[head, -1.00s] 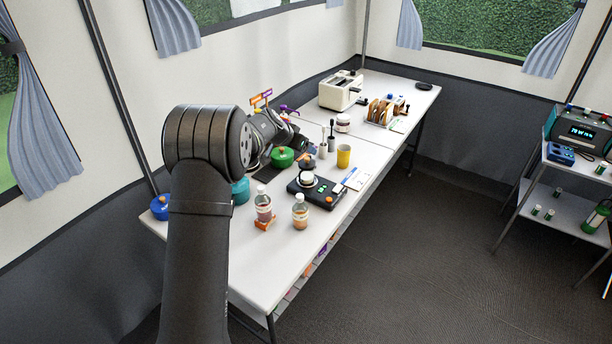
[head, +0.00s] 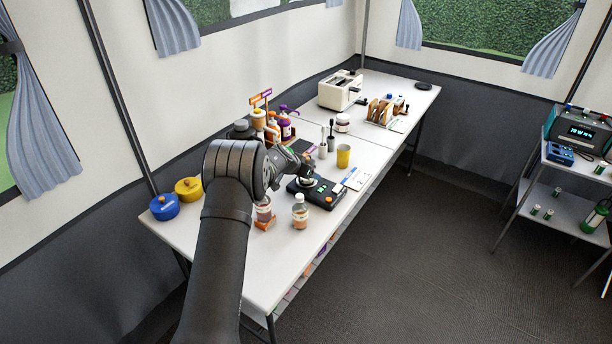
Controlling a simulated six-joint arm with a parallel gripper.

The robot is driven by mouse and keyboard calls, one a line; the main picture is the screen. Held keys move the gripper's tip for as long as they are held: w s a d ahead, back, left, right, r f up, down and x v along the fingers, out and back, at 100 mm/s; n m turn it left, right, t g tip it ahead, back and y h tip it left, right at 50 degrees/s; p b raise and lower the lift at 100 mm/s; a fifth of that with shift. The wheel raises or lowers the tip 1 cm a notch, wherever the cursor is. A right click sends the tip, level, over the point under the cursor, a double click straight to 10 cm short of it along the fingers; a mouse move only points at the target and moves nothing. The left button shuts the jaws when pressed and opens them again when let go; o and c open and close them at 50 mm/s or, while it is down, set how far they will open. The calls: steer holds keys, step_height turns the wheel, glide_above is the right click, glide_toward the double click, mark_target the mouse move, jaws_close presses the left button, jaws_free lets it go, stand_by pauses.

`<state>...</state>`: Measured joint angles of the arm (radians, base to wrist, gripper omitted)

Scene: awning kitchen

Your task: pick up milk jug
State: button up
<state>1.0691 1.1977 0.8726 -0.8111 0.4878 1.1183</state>
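I cannot make out a milk jug for certain. A small pale round item (head: 306,183) sits on a black scale-like device (head: 325,196) on the long white table (head: 270,270), partly covered by my gripper. My gripper (head: 304,170) is over the back left part of that device, just above or at the item. My arm comes in from the bottom and hides the table to the left of the device. The fingers are small and dark here, so I cannot tell whether they are open, shut or touching anything.
Two bottles (head: 300,211) stand in front of the device. A yellow cup (head: 343,156) and brushes stand behind it, and a card (head: 357,178) lies to its right. Blue (head: 164,207) and yellow (head: 188,189) pots stand at left. A toaster (head: 341,91) is farther back.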

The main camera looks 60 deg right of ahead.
steer(key=shift+d+f, duration=0.35)
steer(key=shift+f, duration=0.05)
steer(key=shift+c, duration=0.5)
steer(key=c, duration=1.1)
steer(key=shift+r, duration=0.1)
